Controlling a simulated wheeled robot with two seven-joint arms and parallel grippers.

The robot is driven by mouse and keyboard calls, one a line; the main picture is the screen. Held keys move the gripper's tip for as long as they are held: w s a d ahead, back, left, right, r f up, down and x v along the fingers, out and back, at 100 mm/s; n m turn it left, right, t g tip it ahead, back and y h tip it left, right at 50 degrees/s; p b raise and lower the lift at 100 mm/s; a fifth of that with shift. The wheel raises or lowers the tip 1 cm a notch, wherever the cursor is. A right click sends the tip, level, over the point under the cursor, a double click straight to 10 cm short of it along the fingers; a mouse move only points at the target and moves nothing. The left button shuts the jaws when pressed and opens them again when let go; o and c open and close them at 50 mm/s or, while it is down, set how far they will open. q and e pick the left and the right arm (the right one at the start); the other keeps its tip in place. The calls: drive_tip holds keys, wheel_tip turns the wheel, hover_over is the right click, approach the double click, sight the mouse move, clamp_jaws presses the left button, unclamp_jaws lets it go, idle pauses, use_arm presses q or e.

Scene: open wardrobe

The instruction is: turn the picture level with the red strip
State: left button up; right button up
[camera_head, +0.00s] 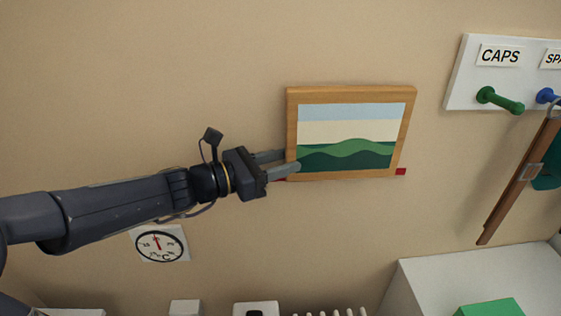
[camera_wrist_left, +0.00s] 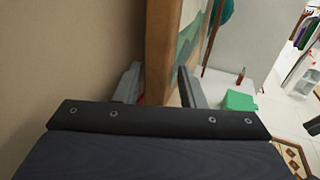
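The picture (camera_head: 350,93), a green hill landscape in a wooden frame, hangs on the beige wall. A red strip shows past its lower right corner (camera_head: 401,171) and a little at its lower left; the frame hides the middle. The lower edge looks near the strip's line; any small tilt is hard to judge. My left gripper (camera_head: 284,161) is at the frame's lower left side, one finger overlapping its front. In the left wrist view the frame's side (camera_wrist_left: 161,50) stands between the two spread fingers, with a narrow gap at the wall-side finger.
A white peg board (camera_head: 463,88) with a green peg and a blue peg is at the right, a brown strap (camera_head: 515,185) hanging from it. A dial (camera_head: 160,245) is on the wall below my left arm. A white surface with a green box (camera_head: 490,308) is lower right.

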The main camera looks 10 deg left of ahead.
use_arm(q)
drive_tip(key=b+v, duration=0.1)
drive_tip(key=v, duration=0.6)
drive_tip(key=shift+s+a, duration=0.25)
drive_tip(key=shift+s, duration=0.05)
drive_tip(key=s+d+f+m+g+y, duration=0.2)
drive_tip(key=s+f+m+g, duration=0.15)
drive_tip(key=s+m, duration=0.35)
drive_tip(key=s+d+f+m+g+y, duration=0.2)
drive_tip(key=s+f+m, duration=0.3)
drive_tip(key=s+m, duration=0.1)
drive_tip(key=s+a+f+m+y, duration=0.5)
drive_tip(key=s+a+f+m, duration=0.1)
drive_tip(key=m, duration=0.5)
wheel_tip(320, 180, down, 2)
drive_tip(key=shift+s+f+y, duration=0.15)
drive_tip(key=shift+s+y, duration=0.25)
drive_tip(key=shift+s, duration=0.45)
